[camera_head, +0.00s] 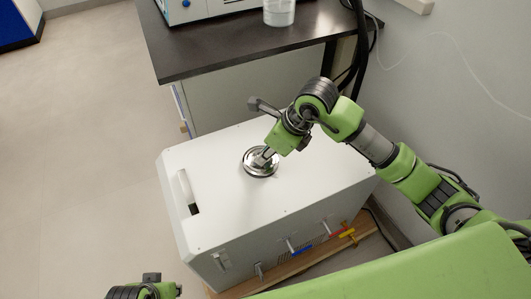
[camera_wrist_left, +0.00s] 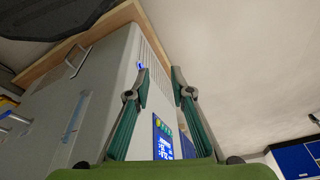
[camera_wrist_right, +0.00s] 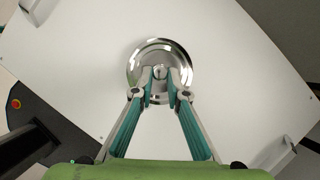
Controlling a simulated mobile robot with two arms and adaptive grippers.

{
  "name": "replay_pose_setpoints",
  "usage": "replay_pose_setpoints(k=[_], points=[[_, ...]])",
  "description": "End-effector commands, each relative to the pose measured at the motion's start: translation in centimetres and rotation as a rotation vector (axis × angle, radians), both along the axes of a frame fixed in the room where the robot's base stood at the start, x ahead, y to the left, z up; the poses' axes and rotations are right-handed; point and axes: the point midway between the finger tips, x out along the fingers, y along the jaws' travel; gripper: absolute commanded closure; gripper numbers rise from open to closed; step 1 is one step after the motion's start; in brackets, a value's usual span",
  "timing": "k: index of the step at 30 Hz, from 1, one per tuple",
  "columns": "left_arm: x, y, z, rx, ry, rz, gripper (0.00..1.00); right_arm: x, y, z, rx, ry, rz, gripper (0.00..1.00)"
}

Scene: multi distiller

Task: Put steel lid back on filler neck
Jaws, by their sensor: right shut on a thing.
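The round, shiny steel lid (camera_head: 253,164) is at the top of the white distiller box (camera_head: 225,215), near the middle of its top face. My right gripper (camera_head: 266,156) comes down on it from the upper right and is shut on its central knob. In the right wrist view the lid (camera_wrist_right: 140,62) lies between and beyond the fingertips (camera_wrist_right: 160,84). The filler neck is hidden under the lid; I cannot tell if the lid is seated on it or just above. My left gripper (camera_wrist_left: 160,80) is open and empty, beside the box, with its fingers apart in the left wrist view.
A dark bench (camera_head: 220,55) with a clear beaker (camera_head: 279,12) stands behind the box. Coloured valve handles (camera_head: 347,233) stick out of the box's front side above a wooden base (camera_head: 290,262). A wall is close on the right; the floor at left is clear.

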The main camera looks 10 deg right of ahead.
Motion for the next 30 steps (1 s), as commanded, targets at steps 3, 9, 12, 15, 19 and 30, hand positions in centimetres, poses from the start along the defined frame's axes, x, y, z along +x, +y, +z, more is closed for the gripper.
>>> replay_pose_setpoints(k=[3, 9, 12, 15, 19, 30], points=[[0.0, 0.0, 0.3, 0.000, -0.002, 0.000, 0.79, 0.0, 0.0, 0.0, 0.000, -0.001, 0.000, 1.00], [0.0, 0.0, 0.4, -0.001, -0.004, 0.000, 0.79, 0.0, 0.0, 0.1, 0.001, -0.001, 0.000, 1.00], [0.0, 0.0, 0.4, -0.001, -0.004, 0.000, 0.79, 0.0, 0.0, 0.0, 0.001, -0.001, 0.000, 1.00], [0.0, 0.0, 0.4, -0.001, -0.004, 0.000, 0.79, 0.0, 0.0, 0.0, 0.001, -0.001, 0.000, 1.00], [0.0, 0.0, 0.4, 0.000, -0.002, 0.001, 0.79, 0.0, 0.0, -0.1, 0.001, -0.001, 0.000, 1.00], [0.2, 0.0, 1.4, 0.000, -0.012, 0.000, 0.79, 0.0, 0.0, -0.3, 0.001, -0.001, 0.000, 1.00]])
